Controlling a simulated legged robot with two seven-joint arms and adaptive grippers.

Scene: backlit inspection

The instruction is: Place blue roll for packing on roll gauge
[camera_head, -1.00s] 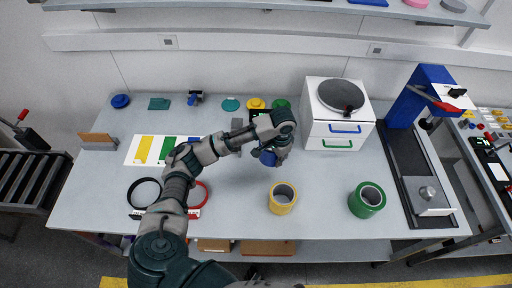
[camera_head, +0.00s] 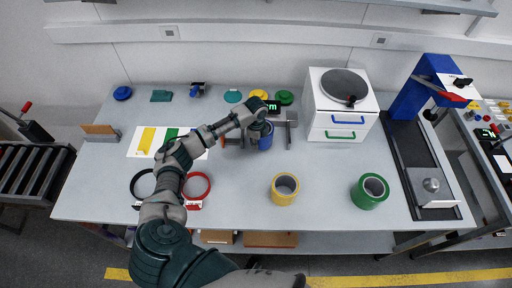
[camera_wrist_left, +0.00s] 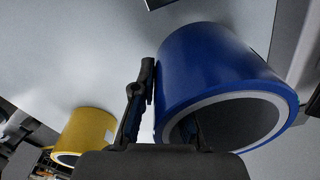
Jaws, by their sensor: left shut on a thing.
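The blue roll (camera_head: 267,139) is held by my left gripper (camera_head: 257,130) over the back middle of the table. In the left wrist view the blue roll (camera_wrist_left: 215,65) is large. One finger lies along its outside and the other appears inside its bore, so the gripper is shut on its wall. The roll gauge (camera_head: 291,124), with grey bars and a green-lit display (camera_head: 272,106), is right beside and behind the roll, partly hidden by my gripper. I cannot tell whether the roll touches it. My right gripper is not in view.
A yellow roll (camera_head: 285,188) and a green roll (camera_head: 369,191) stand at the front. A white drawer unit (camera_head: 341,118) stands right of the gauge, and a blue press (camera_head: 414,96) farther right. The middle table is clear.

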